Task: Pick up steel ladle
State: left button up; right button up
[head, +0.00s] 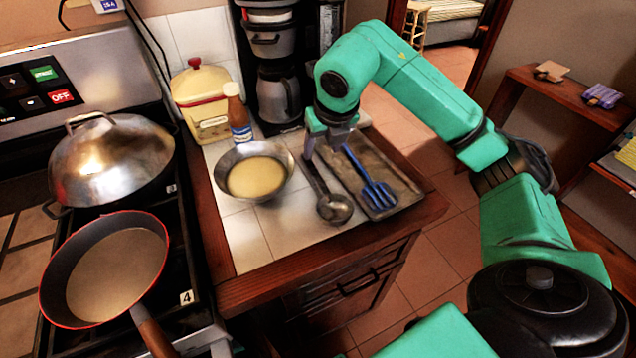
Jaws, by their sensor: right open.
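The steel ladle (334,208) lies on the white tiled counter, with its bowl toward the front edge and its handle running back and slightly left. My right gripper (322,150) points down over the handle's far end. Its jaws are open. I cannot tell whether the fingers touch the handle, since the gripper hides that end. My left gripper is out of view.
A blue slotted spatula (371,186) lies on a tray (399,178) right of the ladle. A steel bowl (228,192) with yellowish content stands to the left. Behind are a bottle (238,118), a canister (201,97) and a coffee maker (279,92). A pan (105,265) sits on the stove.

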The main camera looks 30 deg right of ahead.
aim_at(315, 172)
jog(key=p+x, duration=0.3)
jog(key=x, duration=0.8)
jog(key=shift+f, duration=0.15)
jog(key=shift+w+f, duration=0.15)
jog(key=shift+f, duration=0.25)
grip_shut()
